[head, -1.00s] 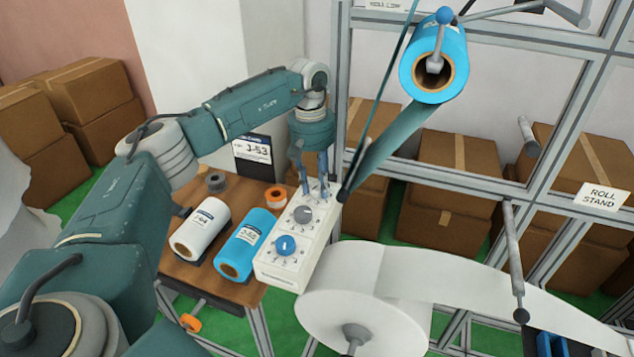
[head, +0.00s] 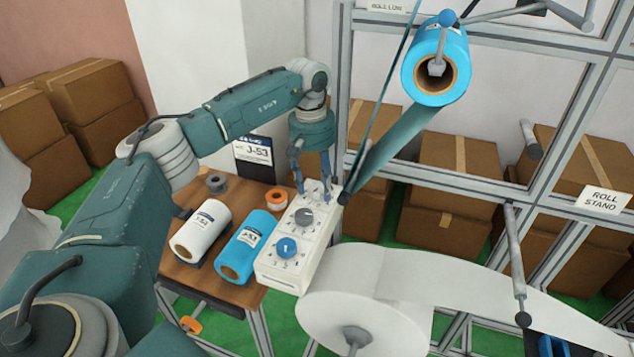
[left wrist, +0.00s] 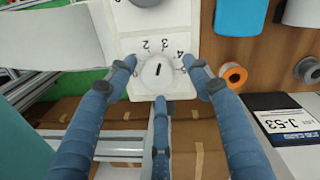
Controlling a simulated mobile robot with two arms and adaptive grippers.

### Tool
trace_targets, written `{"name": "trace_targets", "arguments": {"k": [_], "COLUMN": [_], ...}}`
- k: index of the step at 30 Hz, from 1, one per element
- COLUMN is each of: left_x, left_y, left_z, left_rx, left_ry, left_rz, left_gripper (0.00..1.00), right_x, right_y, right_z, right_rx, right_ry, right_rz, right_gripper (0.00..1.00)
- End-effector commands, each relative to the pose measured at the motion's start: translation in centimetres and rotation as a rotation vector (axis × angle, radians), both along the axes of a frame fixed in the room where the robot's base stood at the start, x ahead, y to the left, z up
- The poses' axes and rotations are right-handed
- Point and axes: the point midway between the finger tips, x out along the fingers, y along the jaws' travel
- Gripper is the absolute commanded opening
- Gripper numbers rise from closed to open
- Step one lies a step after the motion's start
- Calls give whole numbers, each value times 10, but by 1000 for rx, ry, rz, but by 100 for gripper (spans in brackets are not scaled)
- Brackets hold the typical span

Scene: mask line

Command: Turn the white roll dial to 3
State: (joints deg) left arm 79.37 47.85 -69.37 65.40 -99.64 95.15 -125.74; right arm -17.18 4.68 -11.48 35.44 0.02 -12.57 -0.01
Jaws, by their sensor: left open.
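The white roll dial (left wrist: 157,74) is a round white knob with a short black mark, at the far end of a white control box (head: 265,272). In the left wrist view its mark points roughly up the picture, toward printed numbers on the panel; which number it meets is hard to tell. My left gripper (left wrist: 162,66) is open, with its blue fingers spread around the dial; contact is not clear. In the head view the left gripper (head: 314,187) reaches down over the box's far end and partly hides the dial. My right gripper is not in view.
The box also has a grey dial (head: 304,216) and a blue dial (head: 286,247). A blue roll (head: 246,246), a white roll (head: 201,229) and tape rolls lie on the wooden table. The roll stand frame (head: 343,90) and a large white roll (head: 340,300) are close on the right.

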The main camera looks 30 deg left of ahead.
Motion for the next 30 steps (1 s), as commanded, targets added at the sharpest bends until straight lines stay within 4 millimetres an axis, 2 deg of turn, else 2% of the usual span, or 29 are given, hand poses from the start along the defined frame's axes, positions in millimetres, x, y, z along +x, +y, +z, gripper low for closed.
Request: {"name": "trace_targets", "arguments": {"k": [5, 12, 18, 24, 30], "left_x": [0, -2, -3, -4, -4], "left_y": [1, 5, 7, 8, 8], "left_z": [22, 74, 106, 118, 119], "left_rx": [-1, -1, -1, -1, 0], "left_ry": [-5, -6, -5, -3, -3], "left_rz": [0, 0, 2, 2, 2], "left_gripper": [51, 51, 51, 51, 51], "right_x": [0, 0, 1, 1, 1], "right_y": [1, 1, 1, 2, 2], "right_z": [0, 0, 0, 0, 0], "right_rx": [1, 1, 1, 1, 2], "right_ry": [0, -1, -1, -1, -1], "right_rz": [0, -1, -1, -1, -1], "right_gripper": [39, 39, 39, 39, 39]}}
